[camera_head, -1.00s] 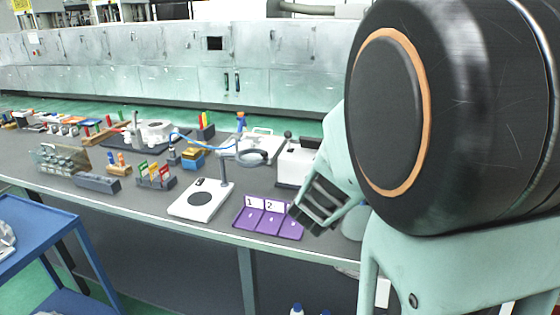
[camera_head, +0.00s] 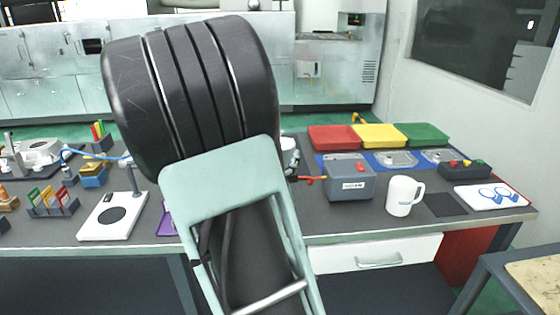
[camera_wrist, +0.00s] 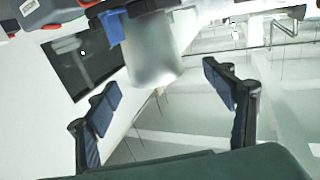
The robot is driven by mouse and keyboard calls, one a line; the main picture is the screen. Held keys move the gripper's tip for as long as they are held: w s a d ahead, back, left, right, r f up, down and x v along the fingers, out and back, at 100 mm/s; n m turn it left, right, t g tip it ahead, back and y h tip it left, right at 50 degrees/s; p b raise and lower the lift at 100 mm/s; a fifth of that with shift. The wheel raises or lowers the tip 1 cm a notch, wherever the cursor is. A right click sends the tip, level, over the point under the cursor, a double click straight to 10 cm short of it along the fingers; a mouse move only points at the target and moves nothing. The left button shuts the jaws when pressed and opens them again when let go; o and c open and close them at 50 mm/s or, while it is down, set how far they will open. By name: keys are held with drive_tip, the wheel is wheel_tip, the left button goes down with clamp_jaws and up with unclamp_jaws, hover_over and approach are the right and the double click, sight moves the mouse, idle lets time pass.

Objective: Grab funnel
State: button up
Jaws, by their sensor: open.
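I cannot make out a funnel for certain in either view. My gripper (camera_wrist: 160,78) is open in the wrist view, with its two dark blue finger pads wide apart and nothing held between them. A pale, frosted cylinder (camera_wrist: 152,58) shows beyond the fingers near the top, with a blue piece beside it; I cannot tell what it is. In the head view my own arm covers the middle of the bench and hides my gripper.
The bench holds a white mug (camera_head: 401,196), a grey box (camera_head: 349,178), and red (camera_head: 333,137), yellow (camera_head: 379,135) and green (camera_head: 421,134) trays. A white stand (camera_head: 114,216) is on the left. Another table (camera_head: 522,275) stands at the lower right.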

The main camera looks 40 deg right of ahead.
sight(285, 141)
drive_tip(key=x, duration=0.5)
drive_tip(key=shift+s+d+f, duration=0.1)
drive_tip(key=shift+d+f, duration=0.05)
drive_tip(key=shift+d, duration=0.2)
drive_tip(key=c, duration=1.4)
drive_tip(key=shift+o, duration=0.2)
